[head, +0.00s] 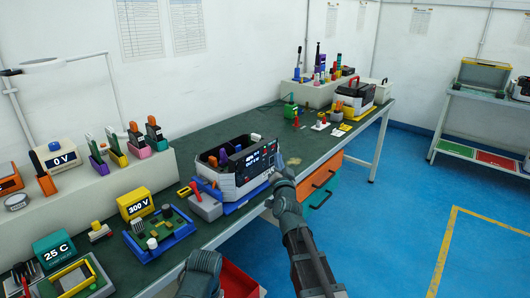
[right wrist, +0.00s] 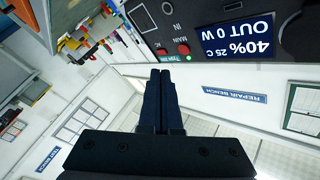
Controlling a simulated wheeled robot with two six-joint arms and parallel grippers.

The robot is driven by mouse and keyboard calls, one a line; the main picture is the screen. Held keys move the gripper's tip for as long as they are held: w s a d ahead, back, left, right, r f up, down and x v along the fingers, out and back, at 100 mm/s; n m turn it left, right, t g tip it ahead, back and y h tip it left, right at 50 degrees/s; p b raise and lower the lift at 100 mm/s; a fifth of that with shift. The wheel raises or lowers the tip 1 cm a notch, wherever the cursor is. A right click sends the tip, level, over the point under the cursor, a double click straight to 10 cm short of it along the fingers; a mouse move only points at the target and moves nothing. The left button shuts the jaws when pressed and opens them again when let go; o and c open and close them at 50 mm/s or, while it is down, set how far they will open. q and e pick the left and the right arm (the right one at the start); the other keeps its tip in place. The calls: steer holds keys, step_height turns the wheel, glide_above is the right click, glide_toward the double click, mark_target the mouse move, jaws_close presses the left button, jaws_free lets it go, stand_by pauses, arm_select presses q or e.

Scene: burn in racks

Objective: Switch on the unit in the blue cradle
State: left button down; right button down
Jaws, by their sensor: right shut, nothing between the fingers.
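The unit (head: 258,168) is a light and dark box with a dark front panel, sitting in the blue cradle (head: 240,205) on the bench. In the right wrist view its panel appears upside down, with a display (right wrist: 236,42) reading 40%, 25 C, OUT 0 W. My right gripper (head: 277,174) is shut and empty, in front of the panel. In the right wrist view its fingertips (right wrist: 160,72) appear just below the two buttons; contact cannot be told. My left gripper is not visible.
A green board in a blue tray (head: 180,239), a yellow 300 V meter (head: 135,203) and a grey block (head: 206,207) lie left of the unit. Another unit (head: 354,95) stands farther along the bench. The blue floor to the right is clear.

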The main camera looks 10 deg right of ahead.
steer(key=shift+s+d, duration=0.5)
steer(key=shift+s, duration=0.2)
steer(key=shift+s+d, duration=0.5)
steer(key=shift+s, duration=0.15)
steer(key=shift+d, duration=0.1)
steer(key=s+d, duration=0.4)
steer(key=s, duration=0.2)
steer(key=shift+s+d, duration=0.15)
steer(key=shift+d, duration=0.25)
